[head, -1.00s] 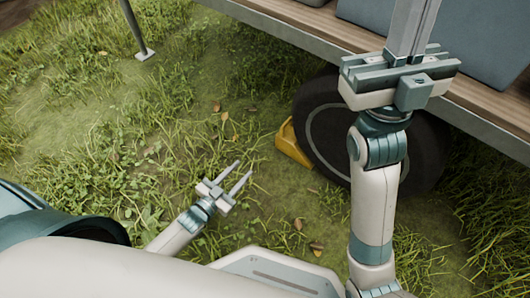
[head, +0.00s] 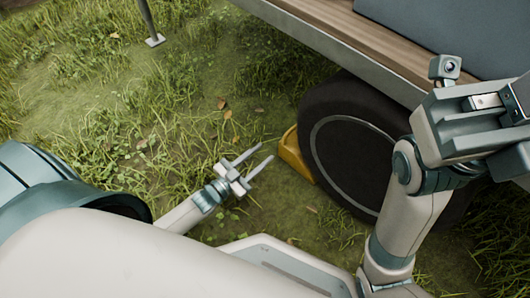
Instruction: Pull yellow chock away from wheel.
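The yellow chock (head: 293,154) sits on the grass against the left side of the dark wheel (head: 322,110), under the wagon's edge. The wheel hides part of it. My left gripper (head: 257,158) is low over the grass, just left of the chock. Its two fingers are spread apart with nothing between them and point towards the upper right; a small gap shows between them and the chock. My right gripper (head: 500,110) is at the right edge, in front of the wheel and wagon; its fingers are cut off by the frame.
The wagon's wooden deck (head: 345,38) with its metal edge overhangs the wheel and carries grey-blue boxes (head: 440,30). A metal leg (head: 150,25) with a foot plate stands at the upper left. Open grass lies left of the chock.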

